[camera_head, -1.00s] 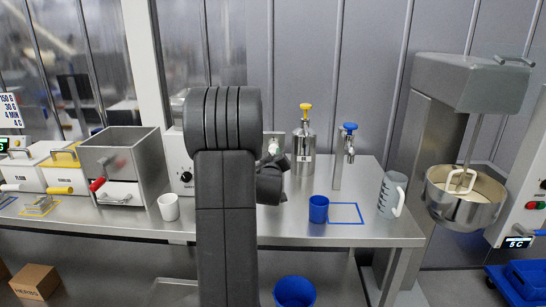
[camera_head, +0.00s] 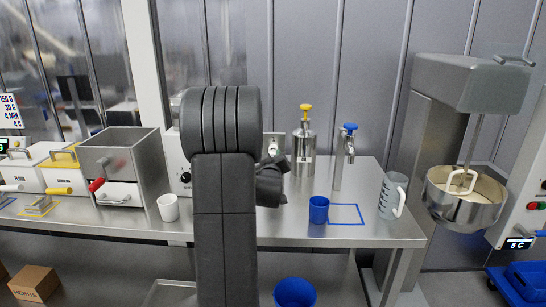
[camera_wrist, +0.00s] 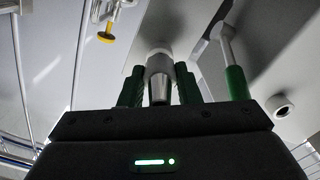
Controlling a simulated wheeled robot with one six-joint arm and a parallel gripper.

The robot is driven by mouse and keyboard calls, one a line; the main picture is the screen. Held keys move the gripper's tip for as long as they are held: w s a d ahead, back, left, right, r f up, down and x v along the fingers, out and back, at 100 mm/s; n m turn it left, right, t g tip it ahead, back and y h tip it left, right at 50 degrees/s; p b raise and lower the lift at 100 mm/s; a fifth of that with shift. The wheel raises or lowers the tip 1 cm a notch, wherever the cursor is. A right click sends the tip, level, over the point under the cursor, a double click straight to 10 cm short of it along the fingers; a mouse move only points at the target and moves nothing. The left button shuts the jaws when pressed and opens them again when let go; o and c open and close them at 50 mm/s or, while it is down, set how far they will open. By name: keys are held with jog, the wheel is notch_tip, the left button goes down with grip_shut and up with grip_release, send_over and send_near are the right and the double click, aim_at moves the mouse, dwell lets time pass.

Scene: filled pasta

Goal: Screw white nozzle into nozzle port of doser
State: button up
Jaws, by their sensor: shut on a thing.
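My gripper (camera_wrist: 158,82) has green fingers on both sides of a pale piece, the white nozzle (camera_wrist: 159,63), and is shut on it. The nozzle has a pale collar and a shiny tapered part, and points roughly along the fingers. In the head view, the doser (camera_head: 186,172) is a white box with a black knob, mostly hidden behind my arm. A small white round part (camera_head: 273,147) shows on its right side, just above my dark wrist (camera_head: 270,187). I cannot tell whether nozzle and port touch, or whether any thread is engaged.
A steel bottle with yellow top (camera_head: 304,150), a blue-topped tap (camera_head: 345,150), a blue cup (camera_head: 318,209) and a grey jug (camera_head: 391,196) stand right on the table. A white cup (camera_head: 168,207) and a steel hopper (camera_head: 120,165) stand left. A mixer (camera_head: 465,190) stands far right.

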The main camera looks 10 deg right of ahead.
jog(key=shift+b+v, duration=1.1)
jog(key=shift+v, duration=1.35)
jog(key=shift+s, duration=0.1)
